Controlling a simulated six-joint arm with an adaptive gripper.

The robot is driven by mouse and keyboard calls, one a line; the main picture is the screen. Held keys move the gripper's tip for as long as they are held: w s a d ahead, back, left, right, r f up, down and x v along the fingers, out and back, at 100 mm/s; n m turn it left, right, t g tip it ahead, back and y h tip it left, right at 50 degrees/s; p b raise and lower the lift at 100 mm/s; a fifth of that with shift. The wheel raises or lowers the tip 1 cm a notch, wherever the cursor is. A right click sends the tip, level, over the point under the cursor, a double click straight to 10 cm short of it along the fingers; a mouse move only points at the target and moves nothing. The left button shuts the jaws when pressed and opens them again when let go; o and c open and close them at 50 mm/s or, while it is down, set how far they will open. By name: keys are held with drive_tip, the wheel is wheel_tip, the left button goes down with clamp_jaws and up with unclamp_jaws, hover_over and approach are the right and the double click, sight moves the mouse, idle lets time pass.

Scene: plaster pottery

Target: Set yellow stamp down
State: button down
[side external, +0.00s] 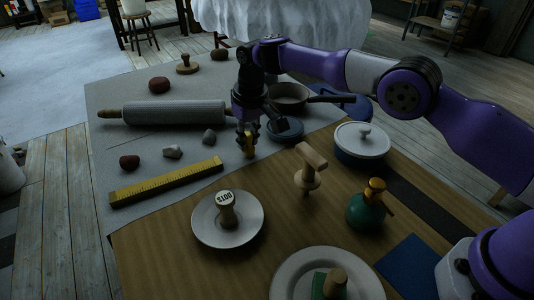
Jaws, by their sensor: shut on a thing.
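My gripper (247,130) points down over the grey mat and is shut on a small yellow stamp (249,147). The stamp hangs between the fingers, close to the mat near its right edge. Whether its bottom touches the mat I cannot tell. The fingers hide its upper part.
A yellow ruler-like bar (167,183) lies left of the stamp, with a rolling pin (162,113) behind it. Small stones (172,152) lie between them.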

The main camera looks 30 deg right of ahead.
drive_tip(key=shift+f, duration=0.1)
drive_tip(key=c, duration=0.7)
unclamp_jaws()
drive_tip(key=shift+c, duration=0.2)
